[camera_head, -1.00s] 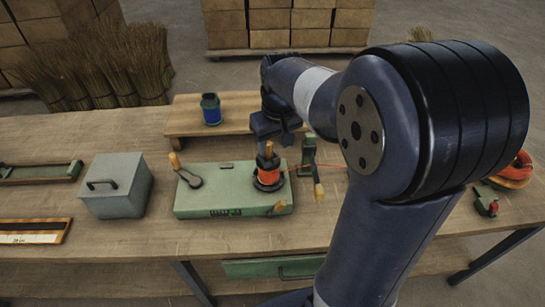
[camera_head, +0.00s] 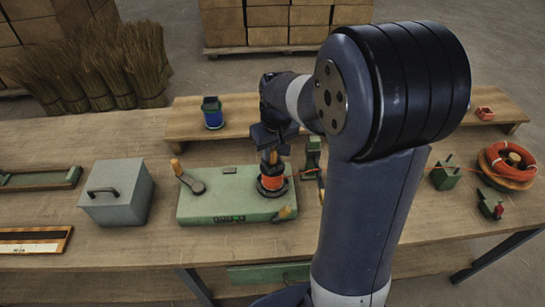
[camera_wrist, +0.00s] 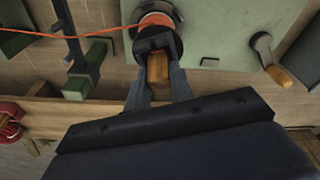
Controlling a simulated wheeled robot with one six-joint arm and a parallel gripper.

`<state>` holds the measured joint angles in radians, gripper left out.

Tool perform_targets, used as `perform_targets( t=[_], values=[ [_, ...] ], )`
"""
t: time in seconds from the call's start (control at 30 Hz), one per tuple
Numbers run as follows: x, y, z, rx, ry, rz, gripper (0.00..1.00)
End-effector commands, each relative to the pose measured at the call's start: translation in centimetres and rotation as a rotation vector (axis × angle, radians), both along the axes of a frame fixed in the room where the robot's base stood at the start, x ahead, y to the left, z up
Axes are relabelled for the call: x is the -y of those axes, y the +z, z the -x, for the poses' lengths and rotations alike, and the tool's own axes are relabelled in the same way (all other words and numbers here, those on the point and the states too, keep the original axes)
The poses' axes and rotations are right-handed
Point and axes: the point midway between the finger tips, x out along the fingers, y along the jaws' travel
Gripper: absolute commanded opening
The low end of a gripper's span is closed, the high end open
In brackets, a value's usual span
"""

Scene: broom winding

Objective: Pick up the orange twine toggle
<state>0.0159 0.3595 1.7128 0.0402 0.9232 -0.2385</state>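No separate orange toggle can be made out with certainty. An orange twine band (camera_head: 272,183) sits on a dark round holder on the green base, and it shows in the wrist view (camera_wrist: 156,19). A thin orange twine (camera_wrist: 75,36) runs from it to the left there. My gripper (camera_wrist: 157,48) points down over this holder, and it shows in the head view (camera_head: 270,150). Its fingers lie on either side of a short wooden piece (camera_wrist: 158,70). Whether they press on it, and whether it is the toggle, I cannot tell.
The green base (camera_head: 212,207) carries a crank (camera_head: 190,180) at its left. A green post (camera_head: 313,155) stands close on the right. A grey box (camera_head: 118,190) stands left, an orange coil (camera_head: 497,155) far right. A raised wooden shelf (camera_head: 185,122) with a blue can (camera_head: 212,113) is behind.

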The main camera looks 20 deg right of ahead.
Motion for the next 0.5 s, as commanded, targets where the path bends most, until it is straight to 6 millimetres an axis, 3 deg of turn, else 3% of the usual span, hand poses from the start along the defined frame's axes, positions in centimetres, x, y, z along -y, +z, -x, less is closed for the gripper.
perform_targets(
  t=[0.23,0.5],
  values=[
    [0.0,0.02,-0.01,0.0,0.0,0.0,0.0],
    [0.01,0.38,-0.07,0.002,0.0,0.001,0.0]
  ],
)
